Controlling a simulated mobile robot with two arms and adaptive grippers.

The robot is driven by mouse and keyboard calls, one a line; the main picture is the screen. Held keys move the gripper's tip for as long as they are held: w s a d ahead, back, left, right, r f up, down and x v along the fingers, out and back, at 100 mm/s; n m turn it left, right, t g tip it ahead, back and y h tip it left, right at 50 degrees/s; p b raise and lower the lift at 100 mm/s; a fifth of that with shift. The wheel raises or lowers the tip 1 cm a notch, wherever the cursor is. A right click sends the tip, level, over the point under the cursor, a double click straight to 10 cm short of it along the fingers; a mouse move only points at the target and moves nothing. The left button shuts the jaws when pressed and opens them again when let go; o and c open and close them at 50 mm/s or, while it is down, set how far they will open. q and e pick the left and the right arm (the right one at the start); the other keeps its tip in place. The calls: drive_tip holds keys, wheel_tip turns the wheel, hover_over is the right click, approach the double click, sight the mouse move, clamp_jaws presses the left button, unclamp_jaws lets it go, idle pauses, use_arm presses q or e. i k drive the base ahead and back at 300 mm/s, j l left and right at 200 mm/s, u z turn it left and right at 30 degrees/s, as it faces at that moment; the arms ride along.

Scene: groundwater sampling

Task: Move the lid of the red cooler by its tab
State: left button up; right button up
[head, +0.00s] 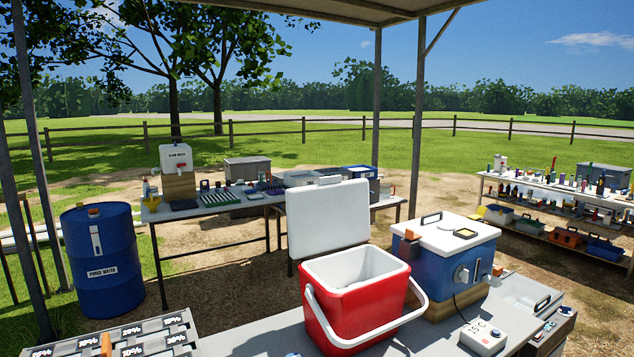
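The red cooler (352,300) stands on the near table, with its white interior showing. Its white lid (328,218) is open and stands nearly upright behind the cooler's rear rim, broad face toward me. A small grey piece (329,180) shows at the lid's top edge; I cannot tell whether it is the tab or something on the table behind. The white carrying handle (418,305) hangs down around the front and right side of the cooler. Neither of my grippers is in view.
A blue box with a white top (445,262) stands close to the cooler's right. A control box (483,338) lies at the near right. Labelled compartments (128,338) are at the near left. The grey tabletop (255,335) left of the cooler is mostly clear.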

sight(332, 213)
drive_tip(key=i+l+u, duration=0.15)
drive_tip(key=u, duration=0.25)
drive_tip(key=i+l+u, duration=0.15)
drive_tip(key=u, duration=0.3)
drive_tip(key=i+l+u, duration=0.1)
drive_tip(key=l+u, duration=0.3)
